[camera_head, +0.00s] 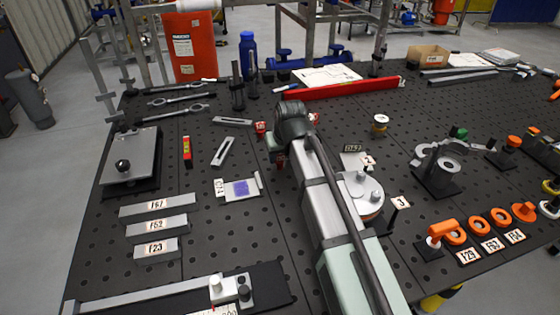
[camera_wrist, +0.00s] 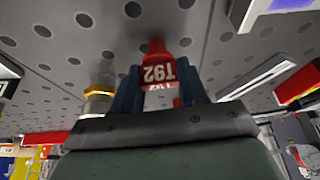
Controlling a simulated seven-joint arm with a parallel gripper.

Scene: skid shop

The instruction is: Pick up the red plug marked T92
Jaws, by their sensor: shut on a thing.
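The red plug marked T92 (camera_wrist: 158,68) is between the two blue fingers of my gripper (camera_wrist: 160,88) in the wrist view. The fingers are shut on it, and its white T92 lettering faces the camera. Small red bits show beside the wrist, but I cannot tell which is the plug. I cannot tell whether the plug touches the table.
A long red bar (camera_head: 340,88) lies behind the wrist. A slotted grey bar (camera_head: 223,151) and a plate with a purple patch (camera_head: 240,188) lie to the left. Some table surface between them is clear.

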